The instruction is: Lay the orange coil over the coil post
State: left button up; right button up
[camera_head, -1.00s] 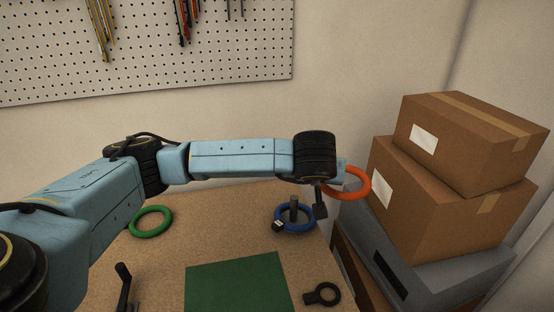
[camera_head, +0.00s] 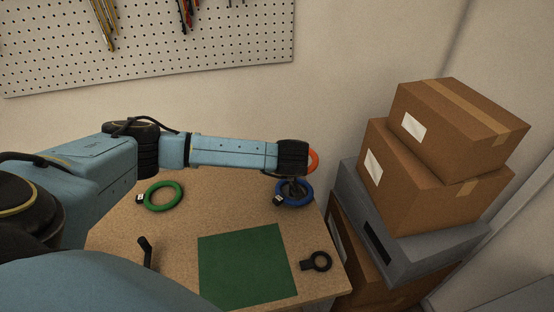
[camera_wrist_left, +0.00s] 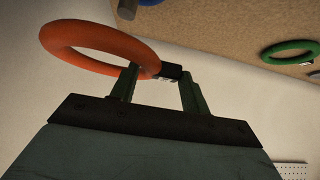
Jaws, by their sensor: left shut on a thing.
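The orange coil (camera_wrist_left: 100,47) is a ring with a small dark tab, held between the fingers of my left gripper (camera_wrist_left: 158,76). In the head view only the right edge of the orange coil (camera_head: 314,159) shows past my wrist, which hides the rest. The grey coil post (camera_wrist_left: 127,9) shows at the top edge of the left wrist view, apart from the orange coil. In the head view the post is largely covered by my wrist and gripper. A blue coil (camera_head: 307,196) lies around the post's foot. My right gripper is not in view.
A green coil (camera_head: 151,205) lies on the board table (camera_head: 180,232) at left. Stacked cardboard boxes (camera_head: 430,180) stand right of the table.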

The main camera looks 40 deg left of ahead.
pick_arm(q)
jog(key=b, duration=0.6)
send_over(277, 196)
jog(key=shift+f, duration=3.9)
jog(key=shift+f, duration=0.1)
jog(key=shift+f+b, duration=1.7)
jog(key=shift+f, duration=0.25)
